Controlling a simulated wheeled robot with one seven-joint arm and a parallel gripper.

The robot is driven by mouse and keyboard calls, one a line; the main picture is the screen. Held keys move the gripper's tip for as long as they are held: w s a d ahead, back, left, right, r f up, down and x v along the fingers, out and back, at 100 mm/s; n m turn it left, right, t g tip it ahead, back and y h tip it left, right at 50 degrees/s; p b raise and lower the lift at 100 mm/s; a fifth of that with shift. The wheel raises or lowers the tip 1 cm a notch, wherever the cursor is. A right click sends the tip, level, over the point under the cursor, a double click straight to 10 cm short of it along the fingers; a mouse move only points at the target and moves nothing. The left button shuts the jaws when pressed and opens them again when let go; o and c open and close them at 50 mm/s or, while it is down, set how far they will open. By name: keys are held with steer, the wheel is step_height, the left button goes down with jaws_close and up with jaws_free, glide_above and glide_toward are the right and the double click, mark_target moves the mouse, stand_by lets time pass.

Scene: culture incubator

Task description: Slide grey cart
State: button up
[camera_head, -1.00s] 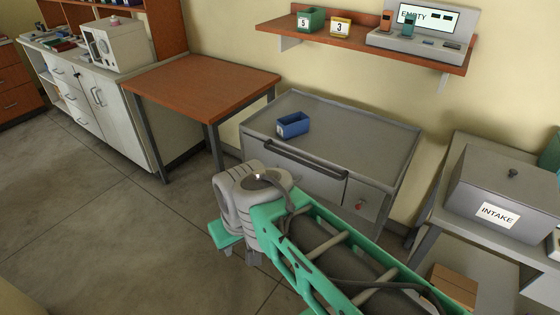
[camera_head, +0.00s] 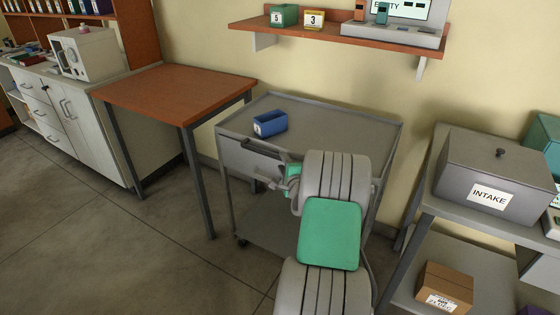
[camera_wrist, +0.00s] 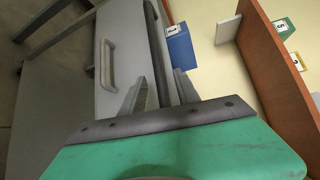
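I cannot tell whether either finger touches the bar. In the head view my arm covers the cart's front right part and most of the gripper.
A brown-topped table (camera_head: 178,88) stands close at the cart's left. A grey bench (camera_head: 465,213) with an INTAKE box (camera_head: 495,180) stands at its right. A wall shelf (camera_head: 350,32) hangs above. The floor (camera_head: 120,235) at front left is clear.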

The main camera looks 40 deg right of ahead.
mark_target(280, 159)
steer(key=x, duration=0.3)
steer(key=shift+w+d+f, duration=0.1)
steer(key=shift+w, duration=0.25)
jaws_close()
stand_by(1.1)
